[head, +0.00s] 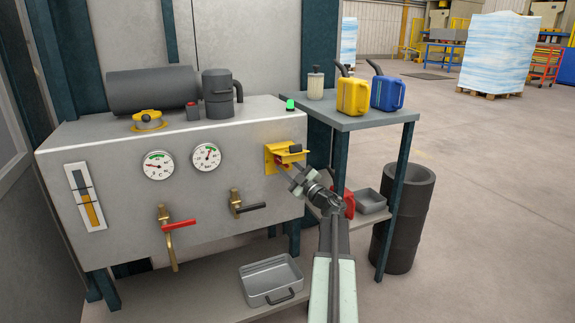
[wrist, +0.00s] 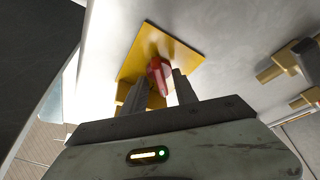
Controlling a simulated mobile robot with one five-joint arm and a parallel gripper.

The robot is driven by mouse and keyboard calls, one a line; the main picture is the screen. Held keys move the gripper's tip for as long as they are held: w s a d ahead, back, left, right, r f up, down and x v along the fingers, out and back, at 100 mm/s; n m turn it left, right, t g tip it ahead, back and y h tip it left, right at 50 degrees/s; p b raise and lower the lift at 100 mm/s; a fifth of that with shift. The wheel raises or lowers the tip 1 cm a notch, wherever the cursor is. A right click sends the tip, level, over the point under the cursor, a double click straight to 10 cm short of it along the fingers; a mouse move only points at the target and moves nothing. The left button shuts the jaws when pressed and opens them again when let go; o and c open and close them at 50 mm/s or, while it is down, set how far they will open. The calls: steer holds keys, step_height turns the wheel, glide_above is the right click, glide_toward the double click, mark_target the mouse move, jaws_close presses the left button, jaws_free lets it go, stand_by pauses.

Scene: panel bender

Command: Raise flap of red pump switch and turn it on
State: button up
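The red switch knob (wrist: 159,76) stands out from a yellow plate (wrist: 165,48) in the wrist view. In the head view the yellow switch housing (head: 270,157) is on the right of the grey cabinet's front. Its yellow flap (head: 291,157), with a dark piece on top, sticks outward from the panel, raised above the switch. My gripper (head: 285,167) is at the housing, under the flap. In the wrist view my gripper (wrist: 160,88) has its fingers apart, one on each side of the red knob. Whether either finger touches the knob is unclear.
A black-handled valve (head: 248,208) and a red-handled valve (head: 175,225) are lower left on the cabinet (head: 110,205). A side table (head: 370,122) with yellow and blue canisters stands to the right. A green lamp (head: 290,104) is on the cabinet top.

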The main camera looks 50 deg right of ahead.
jaws_close()
steer(key=shift+s+d, duration=0.1)
steer(key=shift+d, duration=0.1)
steer(key=shift+a, duration=0.15)
steer(key=shift+a+f+m+t+h+b, duration=0.15)
steer(key=shift+m+h+b, duration=0.2)
steer(key=shift+m, duration=0.4)
steer(key=shift+f+m+t+h+b, duration=0.15)
steer(key=shift+m+h+b, duration=0.2)
steer(key=shift+m, duration=0.4)
steer(key=shift+a+r+m+h+b, duration=0.1)
steer(key=shift+m+h+b, duration=0.2)
steer(key=shift+m+h, duration=0.65)
steer(key=shift+a+r+m+h+b, duration=0.1)
steer(key=shift+m+h+b, duration=0.25)
steer(key=shift+m, duration=1.2)
steer(key=shift+d, duration=0.1)
jaws_free()
